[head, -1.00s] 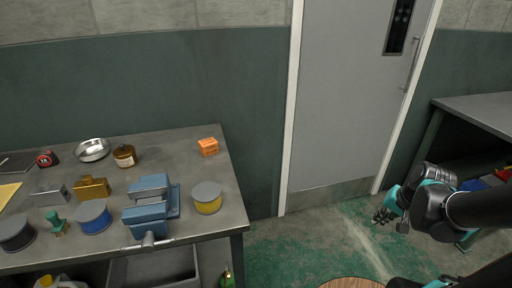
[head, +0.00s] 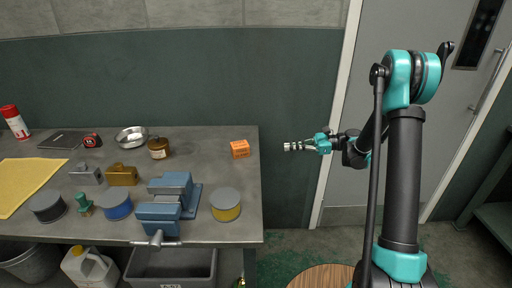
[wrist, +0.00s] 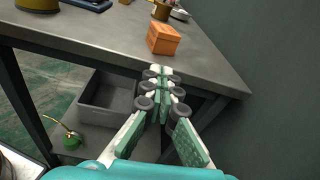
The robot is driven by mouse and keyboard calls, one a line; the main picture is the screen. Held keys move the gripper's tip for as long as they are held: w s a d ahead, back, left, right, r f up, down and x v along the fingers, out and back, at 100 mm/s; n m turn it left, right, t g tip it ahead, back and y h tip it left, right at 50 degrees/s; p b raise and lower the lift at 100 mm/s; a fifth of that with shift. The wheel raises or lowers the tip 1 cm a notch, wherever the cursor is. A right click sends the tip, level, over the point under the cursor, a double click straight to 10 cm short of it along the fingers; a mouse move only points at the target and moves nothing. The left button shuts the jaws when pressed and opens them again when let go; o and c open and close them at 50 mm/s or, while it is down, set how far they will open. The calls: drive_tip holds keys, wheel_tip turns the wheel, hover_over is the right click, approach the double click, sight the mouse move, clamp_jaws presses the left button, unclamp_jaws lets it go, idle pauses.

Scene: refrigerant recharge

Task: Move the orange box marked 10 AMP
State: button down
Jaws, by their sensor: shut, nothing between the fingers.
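The orange box (head: 240,149) sits on the workbench (head: 225,172) near its right end, toward the back. In the wrist view the orange box (wrist: 163,38) stands close to the bench edge, just beyond my fingertips. Any marking on it is too small to read. My gripper (head: 287,147) is shut and empty. It is to the right of the box, apart from it, past the bench's right end and pointing left at it. In the wrist view my gripper's fingers (wrist: 160,80) are together, below the box in the picture.
A blue vise (head: 170,205) and a yellow-banded tin (head: 226,205) stand at the bench front. A brown jar (head: 158,148) and a metal dish (head: 132,137) are left of the box. A grey bin (head: 172,265) is under the bench. The bench around the box is clear.

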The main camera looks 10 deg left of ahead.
drive_tip(key=w+g+y, duration=0.1)
approach(240, 144)
drive_tip(key=a, duration=0.1)
drive_tip(key=a+f, duration=0.1)
drive_tip(key=s+a, duration=0.1)
drive_tip(key=shift+a+f+m, duration=0.15)
drive_tip(key=shift+f+m, duration=0.05)
drive_tip(key=shift+m, duration=0.2)
idle(0.3)
drive_tip(key=x, duration=0.6)
drive_tip(key=shift+s+a+r, duration=0.1)
drive_tip(key=shift+a, duration=0.25)
